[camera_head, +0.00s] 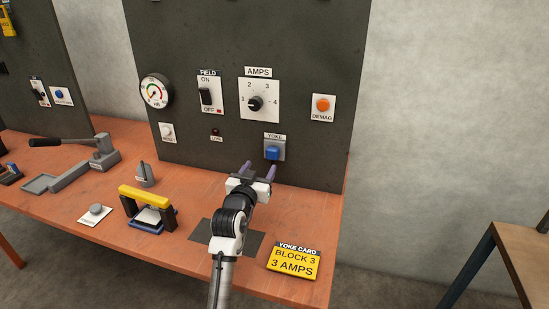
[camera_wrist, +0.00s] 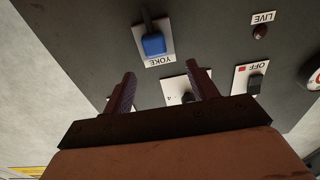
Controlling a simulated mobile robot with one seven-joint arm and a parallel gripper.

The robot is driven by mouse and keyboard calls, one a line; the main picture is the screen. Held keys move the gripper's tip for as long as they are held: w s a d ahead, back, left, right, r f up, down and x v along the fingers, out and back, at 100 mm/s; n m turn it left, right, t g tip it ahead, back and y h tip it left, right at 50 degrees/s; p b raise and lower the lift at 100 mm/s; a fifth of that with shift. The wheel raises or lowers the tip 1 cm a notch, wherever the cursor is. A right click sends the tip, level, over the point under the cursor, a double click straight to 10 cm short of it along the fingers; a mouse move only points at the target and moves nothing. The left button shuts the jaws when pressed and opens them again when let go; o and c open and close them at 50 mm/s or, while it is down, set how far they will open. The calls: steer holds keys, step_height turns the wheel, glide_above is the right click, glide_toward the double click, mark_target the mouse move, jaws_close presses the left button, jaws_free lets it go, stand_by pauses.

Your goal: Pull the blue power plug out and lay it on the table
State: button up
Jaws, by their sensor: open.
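The blue power plug (camera_head: 273,152) sits in its grey socket under the YOKE label on the dark panel (camera_head: 190,50). It also shows in the wrist view (camera_wrist: 154,44), where the picture is upside down. My gripper (camera_head: 259,169) is open and empty, its two fingers pointing at the panel just below and left of the plug. In the wrist view the open fingers (camera_wrist: 160,82) stand apart with nothing between them, and the plug lies beyond them. The red-brown table (camera_head: 180,258) runs along below the panel.
A yellow yoke card (camera_head: 294,261) reading BLOCK 3, 3 AMPS lies at the table's right front. A yellow-handled yoke (camera_head: 147,207) and a grey lever press (camera_head: 85,165) stand to the left. Beside the plug are the AMPS dial (camera_head: 257,102), FIELD switch (camera_head: 207,95) and orange DEMAG button (camera_head: 322,105).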

mark_target(271, 156)
steer(key=shift+d+f, duration=0.35)
steer(key=shift+f, duration=0.1)
steer(key=shift+w, duration=0.1)
steer(key=p+x, duration=0.1)
steer(key=x, duration=0.6)
steer(key=shift+w+d+f, duration=0.1)
steer(key=shift+w+d, duration=0.1)
steer(key=shift+w, duration=0.15)
steer(key=shift+w+d, duration=0.15)
steer(key=shift+w, duration=0.35)
steer(key=shift+b, duration=0.55)
stand_by(0.3)
